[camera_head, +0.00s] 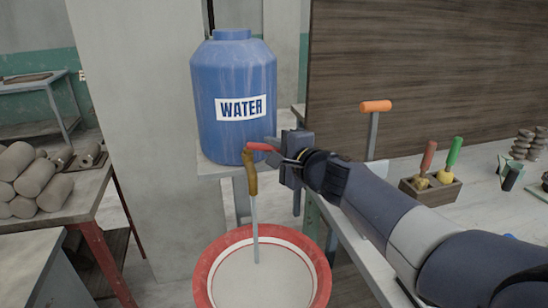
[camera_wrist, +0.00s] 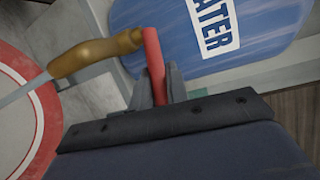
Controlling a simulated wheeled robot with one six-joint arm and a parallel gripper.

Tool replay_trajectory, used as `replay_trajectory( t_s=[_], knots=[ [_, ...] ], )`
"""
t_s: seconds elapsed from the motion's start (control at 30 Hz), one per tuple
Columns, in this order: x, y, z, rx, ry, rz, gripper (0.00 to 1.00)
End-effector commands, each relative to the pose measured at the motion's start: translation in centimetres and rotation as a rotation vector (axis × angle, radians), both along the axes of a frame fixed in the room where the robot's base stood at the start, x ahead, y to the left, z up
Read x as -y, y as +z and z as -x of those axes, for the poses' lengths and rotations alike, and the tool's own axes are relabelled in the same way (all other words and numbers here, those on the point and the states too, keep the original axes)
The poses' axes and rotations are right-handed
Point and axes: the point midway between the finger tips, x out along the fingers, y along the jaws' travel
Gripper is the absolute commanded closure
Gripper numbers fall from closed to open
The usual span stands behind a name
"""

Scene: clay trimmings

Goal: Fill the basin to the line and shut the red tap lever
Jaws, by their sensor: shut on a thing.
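The red tap lever (camera_head: 258,147) sits on top of the brass tap (camera_head: 251,175) and points right, towards my gripper (camera_head: 276,151). In the wrist view my gripper (camera_wrist: 162,88) is shut on the red lever (camera_wrist: 152,50), whose far end lies between the fingers. A thin stream of water (camera_head: 255,225) runs from the spout into the basin (camera_head: 205,268) below. The basin has a red rim and a thin red line inside on its pale wall. The water surface is pale, and I cannot tell its exact level against the line.
The blue water barrel (camera_head: 232,82) stands on a ledge behind the tap. A workbench (camera_head: 487,200) on the right holds a wooden tool block (camera_head: 430,190). Stacked clay rolls (camera_head: 38,178) lie on a table at the left.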

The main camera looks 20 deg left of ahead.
Motion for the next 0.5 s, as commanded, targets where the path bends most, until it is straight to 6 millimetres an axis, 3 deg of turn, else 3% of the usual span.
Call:
replay_trajectory(
  t_s=[0.37,0.4,0.5],
  knots=[
    [0.03,0.04,0.06,-0.002,-0.008,-0.001,1.00],
    [0.03,0.04,0.06,-0.002,-0.008,-0.001,0.82],
    [0.03,0.04,0.06,-0.001,-0.008,0.000,0.73]
  ],
)
